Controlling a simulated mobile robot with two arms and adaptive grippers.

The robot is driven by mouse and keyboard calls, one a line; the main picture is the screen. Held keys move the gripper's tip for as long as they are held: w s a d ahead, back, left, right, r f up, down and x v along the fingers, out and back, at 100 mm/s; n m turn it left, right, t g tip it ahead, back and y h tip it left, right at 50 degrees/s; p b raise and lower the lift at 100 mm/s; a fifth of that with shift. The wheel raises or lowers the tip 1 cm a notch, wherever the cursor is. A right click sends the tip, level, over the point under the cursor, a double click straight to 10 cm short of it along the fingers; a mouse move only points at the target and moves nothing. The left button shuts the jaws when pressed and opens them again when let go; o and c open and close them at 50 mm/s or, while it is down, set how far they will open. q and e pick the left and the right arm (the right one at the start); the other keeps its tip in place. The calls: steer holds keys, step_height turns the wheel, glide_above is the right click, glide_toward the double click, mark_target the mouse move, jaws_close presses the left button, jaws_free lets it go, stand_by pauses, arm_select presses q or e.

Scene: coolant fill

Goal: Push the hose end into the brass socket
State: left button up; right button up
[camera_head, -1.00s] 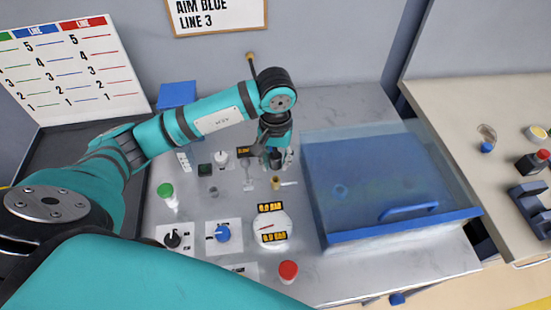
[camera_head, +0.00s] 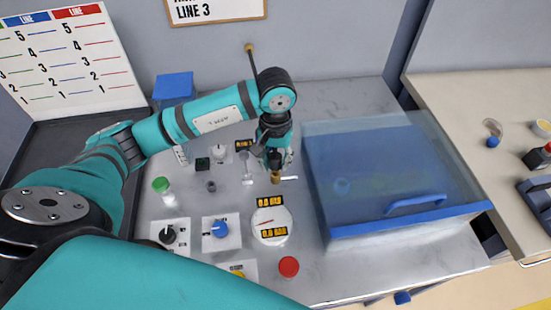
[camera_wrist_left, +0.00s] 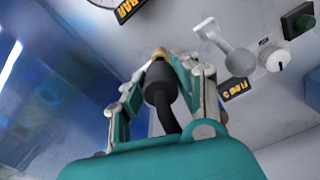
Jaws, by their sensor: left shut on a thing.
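My left gripper (camera_head: 275,152) is shut on the black hose end (camera_wrist_left: 160,82), which points down between the two fingers. The hose end also shows as a dark piece in the head view (camera_head: 275,161). The brass socket (camera_head: 276,177) stands upright on the grey bench, directly below the hose end. In the left wrist view the socket (camera_wrist_left: 160,53) shows just past the hose end's tip, in line with it. The two look touching or nearly so; I cannot tell whether the tip is inside. My right gripper is out of view.
A white lever (camera_head: 247,170) stands close left of the socket. A round gauge (camera_head: 271,225) lies in front.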

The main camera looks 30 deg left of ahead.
mark_target(275, 168)
arm_select(q)
steer(key=shift+b, duration=0.4)
steer(key=shift+b, duration=0.55)
stand_by(1.0)
steer(key=shift+b, duration=0.3)
steer(key=shift+f, duration=0.1)
stand_by(0.3)
steer(key=shift+f+b, duration=0.3)
steer(key=shift+b, duration=0.2)
steer(key=shift+f+b, duration=1.2)
steer(key=shift+b, duration=0.35)
